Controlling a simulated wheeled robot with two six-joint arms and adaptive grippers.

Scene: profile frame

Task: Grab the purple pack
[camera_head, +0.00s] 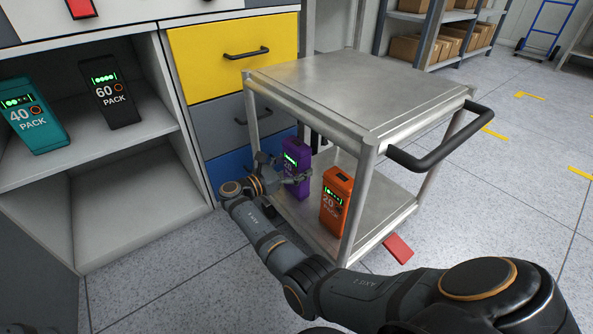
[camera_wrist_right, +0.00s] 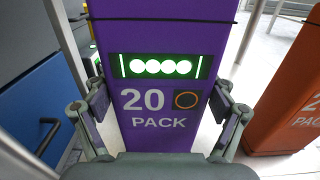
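The purple pack (camera_head: 296,164) stands upright on the lower shelf of the metal cart, with green lights and "20 PACK" on its front. It fills the middle of the right wrist view (camera_wrist_right: 165,30). My right gripper (camera_head: 287,176) is at the front of the purple pack, one finger near each side edge. In the right wrist view, the fingers (camera_wrist_right: 160,105) are spread wide around the pack; firm contact is not visible. The gripper partly covers the pack in the head view. My left gripper is out of view.
An orange pack (camera_head: 335,200) stands to the right on the same cart shelf (camera_head: 378,222). The cart's top (camera_head: 355,88) and corner posts are close to my arm. Drawers (camera_head: 235,55) stand behind. A teal pack (camera_head: 33,112) and black pack (camera_head: 111,92) sit in the left shelf.

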